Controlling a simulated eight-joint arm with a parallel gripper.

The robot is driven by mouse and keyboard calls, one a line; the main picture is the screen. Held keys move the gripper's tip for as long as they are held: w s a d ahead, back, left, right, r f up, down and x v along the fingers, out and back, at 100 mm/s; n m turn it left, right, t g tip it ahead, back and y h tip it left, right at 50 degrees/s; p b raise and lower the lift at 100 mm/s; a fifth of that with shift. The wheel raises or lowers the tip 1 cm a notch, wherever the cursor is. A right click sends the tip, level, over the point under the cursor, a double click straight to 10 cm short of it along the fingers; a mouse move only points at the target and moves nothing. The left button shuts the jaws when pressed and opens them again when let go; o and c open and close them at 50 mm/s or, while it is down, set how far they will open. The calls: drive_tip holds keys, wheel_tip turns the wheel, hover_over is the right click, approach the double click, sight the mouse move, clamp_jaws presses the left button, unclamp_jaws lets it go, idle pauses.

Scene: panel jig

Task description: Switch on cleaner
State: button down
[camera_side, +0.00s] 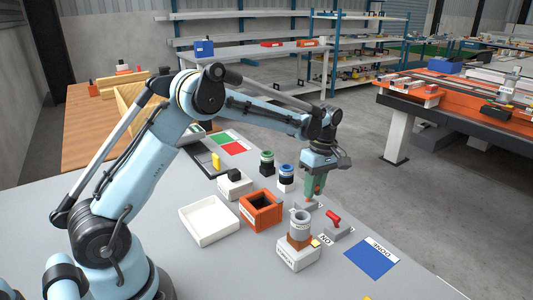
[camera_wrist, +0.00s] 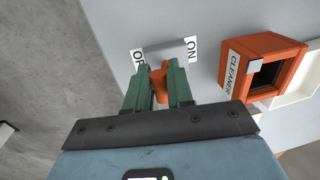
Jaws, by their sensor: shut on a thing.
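The cleaner is an open-topped orange box (camera_wrist: 264,68) with a white CLEANER label; in the side view an orange box (camera_side: 262,212) stands left of my gripper. Beside it is a switch with a grey base (camera_wrist: 172,52), an ON label (camera_wrist: 192,49) at its right and a partly hidden OFF label (camera_wrist: 138,60) at its left. My gripper (camera_wrist: 163,80), with green fingers pointing down, is shut on the switch's orange lever (camera_wrist: 162,88). It also shows in the side view (camera_side: 317,190). The fingers hide much of the lever, and I cannot tell its tilt.
A second switch with a red lever (camera_side: 333,217) stands close to the right of my gripper. A white block with a grey cylinder (camera_side: 299,228) is in front.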

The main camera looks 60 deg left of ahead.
drive_tip(key=s+t, duration=0.1)
drive_tip(key=t, duration=0.1)
drive_tip(key=s+t, duration=0.1)
drive_tip(key=t, duration=0.1)
drive_tip(key=shift+r, duration=0.15)
drive_tip(key=shift+s+f+t, duration=0.1)
drive_tip(key=shift+s+t, duration=0.25)
drive_tip(key=shift+t, duration=0.5)
drive_tip(key=shift+s+f+t, duration=0.1)
drive_tip(key=shift+s+t, duration=0.25)
drive_tip(key=shift+t, duration=0.55)
drive_tip(key=shift+s+f+t, duration=0.1)
drive_tip(key=shift+s+t, duration=0.25)
drive_tip(key=shift+t, duration=0.5)
drive_tip(key=c, duration=1.1)
unclamp_jaws()
drive_tip(key=shift+s, duration=0.1)
drive_tip(key=shift+v, duration=6)
